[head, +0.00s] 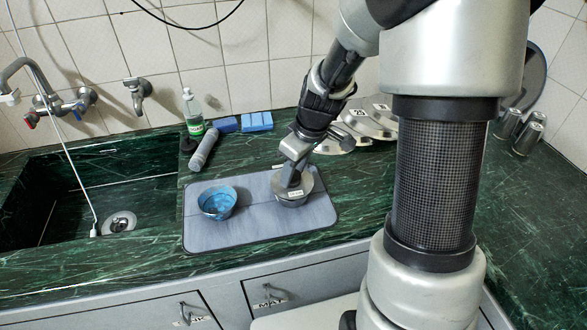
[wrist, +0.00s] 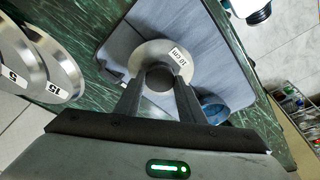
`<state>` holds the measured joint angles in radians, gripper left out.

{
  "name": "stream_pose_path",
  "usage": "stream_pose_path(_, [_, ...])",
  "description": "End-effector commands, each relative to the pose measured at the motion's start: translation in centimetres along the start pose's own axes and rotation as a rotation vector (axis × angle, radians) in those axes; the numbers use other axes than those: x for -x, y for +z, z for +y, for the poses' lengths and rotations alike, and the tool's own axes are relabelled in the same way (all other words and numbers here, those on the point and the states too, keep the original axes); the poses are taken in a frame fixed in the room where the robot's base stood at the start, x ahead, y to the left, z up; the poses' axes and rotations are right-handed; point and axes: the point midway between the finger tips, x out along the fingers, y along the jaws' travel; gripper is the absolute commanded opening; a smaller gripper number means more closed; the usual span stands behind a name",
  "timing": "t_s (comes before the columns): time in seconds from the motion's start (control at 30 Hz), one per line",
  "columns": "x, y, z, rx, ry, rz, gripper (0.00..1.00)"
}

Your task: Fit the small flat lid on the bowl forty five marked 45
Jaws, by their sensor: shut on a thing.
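A small flat grey lid (head: 310,184) with a dark knob and a white label is at the right part of the grey mat. It shows in the wrist view as a round disc (wrist: 140,55), its label seeming to read "10 CM". My gripper (head: 291,183) points down and is shut on the knob (wrist: 159,77). A grey metal bowl (head: 292,203) shows directly under the lid; whether the lid rests on its rim or hovers just above, I cannot tell. No "45" mark is readable on the bowl.
A blue bowl (head: 217,202) stands on the mat (head: 250,235), left of the lid. The sink (head: 70,195) is left.

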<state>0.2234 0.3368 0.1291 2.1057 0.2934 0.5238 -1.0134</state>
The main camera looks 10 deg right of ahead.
Motion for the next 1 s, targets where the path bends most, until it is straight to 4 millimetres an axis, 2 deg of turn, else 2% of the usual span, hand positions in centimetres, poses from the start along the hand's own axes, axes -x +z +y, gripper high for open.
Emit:
stream_pose_path(0.1, [-0.93,0.27,0.01,0.000,0.000,0.000,0.13])
stream_pose_path(0.47, [-1.07,0.31,0.00,0.000,0.000,0.000,0.13])
stream_pose_path(0.5, [-1.07,0.30,0.00,0.000,0.000,0.000,0.37])
stream_pose_path(0.63, [-1.07,0.30,0.00,0.000,0.000,0.000,0.58])
stream_pose_path(0.87, [-1.08,0.31,-0.01,0.000,0.000,0.000,0.58])
stream_pose_path(1.0, [-0.44,0.25,0.05,0.000,0.002,0.001,0.58])
